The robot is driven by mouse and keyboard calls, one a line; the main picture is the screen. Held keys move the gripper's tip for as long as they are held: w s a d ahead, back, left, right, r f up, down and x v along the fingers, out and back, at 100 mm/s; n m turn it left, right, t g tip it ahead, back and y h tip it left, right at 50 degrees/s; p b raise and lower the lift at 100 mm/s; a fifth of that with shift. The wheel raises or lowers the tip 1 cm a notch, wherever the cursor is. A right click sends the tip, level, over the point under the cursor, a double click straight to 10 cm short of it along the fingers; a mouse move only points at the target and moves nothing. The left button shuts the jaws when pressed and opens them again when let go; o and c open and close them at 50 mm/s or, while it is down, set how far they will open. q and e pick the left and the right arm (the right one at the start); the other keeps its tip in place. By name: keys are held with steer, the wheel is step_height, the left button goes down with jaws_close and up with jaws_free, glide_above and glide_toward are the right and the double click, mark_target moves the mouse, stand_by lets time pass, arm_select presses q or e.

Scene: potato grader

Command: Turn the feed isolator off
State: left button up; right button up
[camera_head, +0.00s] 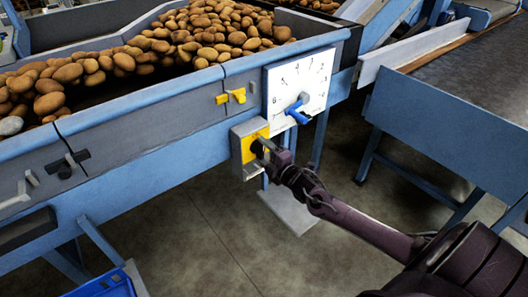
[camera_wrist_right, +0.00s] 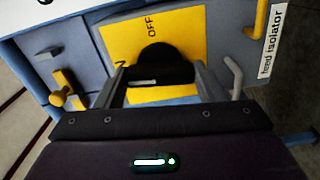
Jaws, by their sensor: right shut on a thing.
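The feed isolator is a grey box with a yellow plate (camera_head: 246,141) on the blue side of the potato hopper. Its black knob (camera_wrist_right: 160,60) sits between the fingers of my right gripper (camera_head: 265,149), which is shut on it. In the right wrist view the yellow plate (camera_wrist_right: 120,38) reads OFF above the knob, and a partly hidden label ending in N is at the left. The knob's grip bar lies roughly level in that view, with a white mark on its left half, toward the N. The label "feed isolator" (camera_wrist_right: 271,42) stands at the right. My left gripper is not in view.
A white dial (camera_head: 300,80) with a blue pointer (camera_head: 298,113) is just above the isolator. A yellow handle (camera_head: 231,97) is to its upper left. Potatoes (camera_head: 205,35) fill the hopper. A conveyor table (camera_head: 450,120) stands at the right; open floor lies in front.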

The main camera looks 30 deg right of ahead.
steer(key=m+p, duration=0.1)
steer(key=m, duration=0.2)
steer(key=shift+m, duration=0.6)
steer(key=m+p, duration=0.1)
steer(key=m, duration=0.3)
steer(key=shift+m+p, duration=0.3)
steer(key=shift+p, duration=0.05)
steer(key=m+p, duration=0.1)
steer(key=m, duration=0.3)
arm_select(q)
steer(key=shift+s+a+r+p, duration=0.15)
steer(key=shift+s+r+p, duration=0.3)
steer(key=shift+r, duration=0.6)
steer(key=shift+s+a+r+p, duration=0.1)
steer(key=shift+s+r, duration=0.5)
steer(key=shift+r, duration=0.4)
arm_select(e)
steer(key=shift+m, duration=1.8)
steer(key=shift+f+m, duration=0.1)
steer(key=shift+m, duration=0.2)
steer(key=o, duration=1)
